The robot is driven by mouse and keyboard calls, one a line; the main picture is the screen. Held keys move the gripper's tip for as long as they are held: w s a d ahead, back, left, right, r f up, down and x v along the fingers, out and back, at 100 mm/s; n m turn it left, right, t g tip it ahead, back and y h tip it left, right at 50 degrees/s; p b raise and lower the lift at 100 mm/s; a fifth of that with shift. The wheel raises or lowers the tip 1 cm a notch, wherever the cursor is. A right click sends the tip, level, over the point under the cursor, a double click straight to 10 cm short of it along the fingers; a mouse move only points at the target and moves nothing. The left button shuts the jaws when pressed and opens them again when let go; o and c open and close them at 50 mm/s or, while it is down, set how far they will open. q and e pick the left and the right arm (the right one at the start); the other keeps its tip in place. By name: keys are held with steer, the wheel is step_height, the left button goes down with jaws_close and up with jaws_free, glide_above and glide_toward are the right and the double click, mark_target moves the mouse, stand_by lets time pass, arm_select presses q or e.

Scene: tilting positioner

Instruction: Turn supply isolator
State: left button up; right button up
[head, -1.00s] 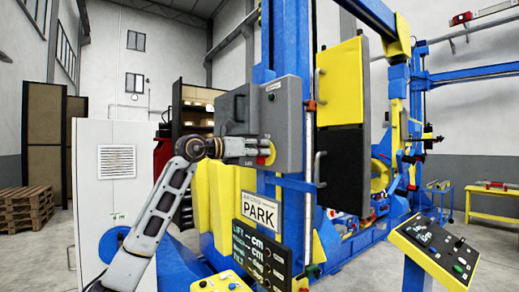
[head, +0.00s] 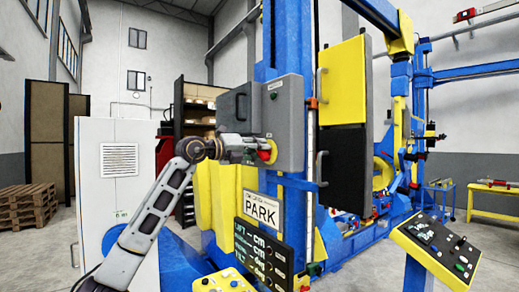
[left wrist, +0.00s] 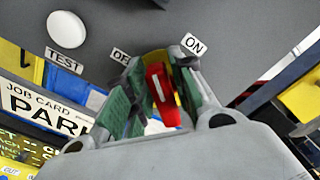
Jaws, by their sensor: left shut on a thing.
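The supply isolator is a red handle on a yellow base (head: 271,151), low on the front of a grey box (head: 287,120) on the blue column. In the left wrist view the red handle (left wrist: 164,95) sits between the green-padded fingers of my left gripper (left wrist: 158,85). My left gripper (head: 262,150) is shut on the handle. The handle stands tilted; the fingers hide part of it and its base. An ON label (left wrist: 194,44) is just beyond the right finger. An OFF label (left wrist: 121,56), partly covered, and a TEST label (left wrist: 64,61) lie to the left. My right gripper is out of view.
Below the box are a PARK job card (head: 261,210) and a dark readout panel (head: 262,254). A yellow and black door with handles (head: 341,90) stands right of the box. A control console (head: 437,248) is at the front right. A white cabinet (head: 108,170) stands left.

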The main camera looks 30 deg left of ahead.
arm_select(q)
steer(key=n, duration=0.4)
steer(key=shift+a+f, duration=0.2)
steer(key=shift+f, duration=0.1)
steer(key=shift+f+n, duration=0.15)
steer(key=shift+n, duration=0.8)
steer(key=shift+f+n, duration=0.1)
steer(key=shift+n, duration=0.85)
steer(key=o, duration=0.9)
steer(key=shift+c, duration=0.2)
steer(key=v, duration=1.2)
steer(key=shift+a+f, duration=0.1)
steer(key=shift+a, duration=0.05)
